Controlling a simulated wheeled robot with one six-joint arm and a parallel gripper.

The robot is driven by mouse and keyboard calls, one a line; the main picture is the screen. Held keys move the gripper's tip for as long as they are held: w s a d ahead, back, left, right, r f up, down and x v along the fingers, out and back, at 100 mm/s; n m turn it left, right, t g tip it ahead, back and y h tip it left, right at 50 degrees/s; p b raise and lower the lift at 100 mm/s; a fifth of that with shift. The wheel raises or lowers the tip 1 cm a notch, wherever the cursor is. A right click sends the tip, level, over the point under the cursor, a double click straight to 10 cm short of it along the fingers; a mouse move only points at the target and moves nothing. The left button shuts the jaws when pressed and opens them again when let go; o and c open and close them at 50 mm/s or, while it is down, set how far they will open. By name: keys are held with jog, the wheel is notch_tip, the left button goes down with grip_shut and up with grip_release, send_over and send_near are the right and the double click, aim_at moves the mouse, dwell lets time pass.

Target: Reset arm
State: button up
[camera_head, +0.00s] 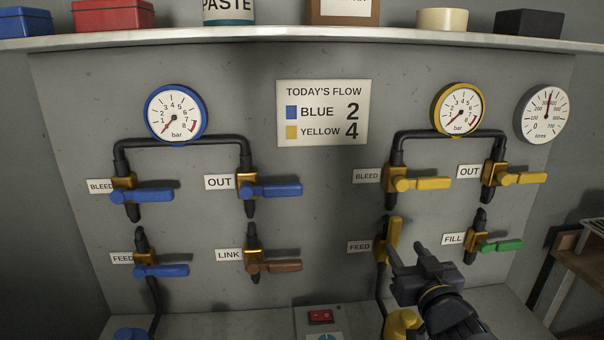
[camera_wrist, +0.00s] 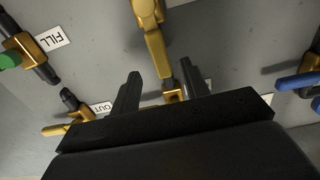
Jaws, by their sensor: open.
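My gripper (camera_head: 409,253) is open and empty in front of the panel, just right of the yellow FEED lever (camera_head: 394,234). That lever stands upright; the other levers lie level. In the wrist view, which is upside down, the lever (camera_wrist: 157,48) shows just beyond and between my open fingers (camera_wrist: 160,75); contact cannot be made out. The yellow BLEED lever (camera_head: 423,184) and yellow OUT lever (camera_head: 523,178) are above. The green FILL lever (camera_head: 502,245) is to the right. My gripper hides part of the panel's lower right.
Blue levers, such as the blue FEED lever (camera_head: 162,271), and a brown LINK lever (camera_head: 275,266) are left. The flow sign (camera_head: 323,113) reads blue 2, yellow 4. The blue gauge (camera_head: 175,114) and yellow gauge (camera_head: 458,110) read near zero. A red switch (camera_head: 320,317) sits below.

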aim_at(396, 235)
jog(key=w, duration=0.7)
jog(key=shift+w+a, duration=0.15)
jog(key=shift+w, duration=0.15)
jog(key=shift+s, duration=0.1)
jog(key=s+p, duration=0.1)
jog(key=s, duration=0.9)
jog(key=w+b, duration=0.1)
jog(key=w, duration=0.9)
jog(key=shift+w, duration=0.2)
jog(key=shift+s+d+r+m+p, duration=0.1)
jog(key=shift+d+r+m+p, duration=0.05)
jog(key=shift+d+m+p, duration=0.4)
jog(key=shift+m+p, duration=0.1)
jog(key=shift+m, duration=0.25)
